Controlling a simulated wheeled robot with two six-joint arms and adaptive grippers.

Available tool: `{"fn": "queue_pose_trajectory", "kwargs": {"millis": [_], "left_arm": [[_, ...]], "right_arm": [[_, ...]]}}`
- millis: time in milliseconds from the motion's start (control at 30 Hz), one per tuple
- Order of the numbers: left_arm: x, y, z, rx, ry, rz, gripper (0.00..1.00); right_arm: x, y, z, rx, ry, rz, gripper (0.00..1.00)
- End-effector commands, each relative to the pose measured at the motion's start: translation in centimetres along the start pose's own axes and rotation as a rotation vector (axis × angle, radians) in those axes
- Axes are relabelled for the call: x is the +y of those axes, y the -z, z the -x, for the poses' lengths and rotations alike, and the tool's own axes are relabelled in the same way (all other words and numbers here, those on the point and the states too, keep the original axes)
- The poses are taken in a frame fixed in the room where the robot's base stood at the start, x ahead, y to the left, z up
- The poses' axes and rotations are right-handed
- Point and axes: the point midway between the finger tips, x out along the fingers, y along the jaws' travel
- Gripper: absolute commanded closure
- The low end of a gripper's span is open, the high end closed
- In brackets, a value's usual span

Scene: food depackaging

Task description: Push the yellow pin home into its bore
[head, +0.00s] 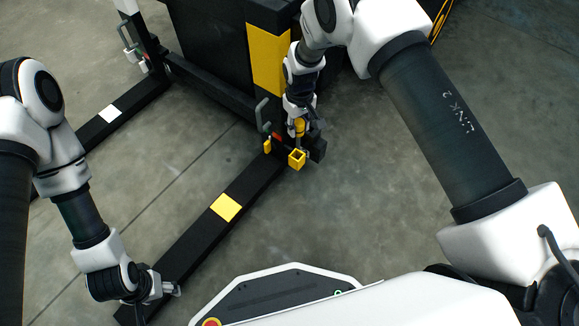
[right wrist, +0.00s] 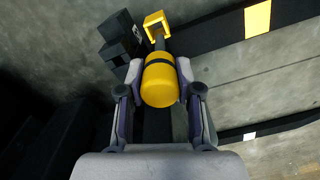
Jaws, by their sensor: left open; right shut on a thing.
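The yellow pin (right wrist: 160,82) has a thick yellow head with a dark band and a narrower dark shaft. My right gripper (right wrist: 161,88) is shut on the head, one finger on each side. In the head view the pin (head: 299,126) shows as a small yellow patch in my right gripper (head: 301,128). The shaft points at an open square yellow bracket (right wrist: 156,22), also seen in the head view (head: 297,158). The bore itself is hidden, and I cannot tell how far the shaft is in. My left gripper (head: 172,290) is open and empty at the lower left.
A black floor beam (head: 190,250) with a yellow band (head: 226,207) runs to the lower left. A black post with a yellow panel (head: 268,58) stands behind the pin. A grey bent handle (head: 262,115) is left of it. A black block (right wrist: 118,38) sits beside the bracket.

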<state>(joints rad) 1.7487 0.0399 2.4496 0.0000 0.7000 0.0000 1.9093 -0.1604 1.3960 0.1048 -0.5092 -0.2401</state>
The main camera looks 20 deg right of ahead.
Motion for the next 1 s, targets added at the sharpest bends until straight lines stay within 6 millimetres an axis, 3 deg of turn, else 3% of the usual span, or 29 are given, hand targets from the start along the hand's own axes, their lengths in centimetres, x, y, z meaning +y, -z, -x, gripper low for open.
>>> {"fn": "queue_pose_trajectory", "kwargs": {"millis": [33, 100, 633, 1000], "left_arm": [[0.0, 0.0, -1.3, 0.001, 0.0, 0.0, 0.36], [0.0, 0.0, -1.5, 0.001, 0.0, 0.0, 0.36], [0.0, 0.0, 0.1, 0.001, 0.0, 0.0, 0.36], [0.0, 0.0, -2.8, 0.001, 0.0, 0.0, 0.36]], "right_arm": [[0.5, 0.8, -0.2, 0.004, -0.001, -0.005, 1.0], [0.7, 1.2, 0.4, 0.001, -0.001, -0.005, 1.0], [0.7, 1.2, 1.3, -0.002, 0.0, -0.005, 1.0], [0.6, 1.2, -3.7, -0.001, 0.001, -0.006, 1.0]]}}
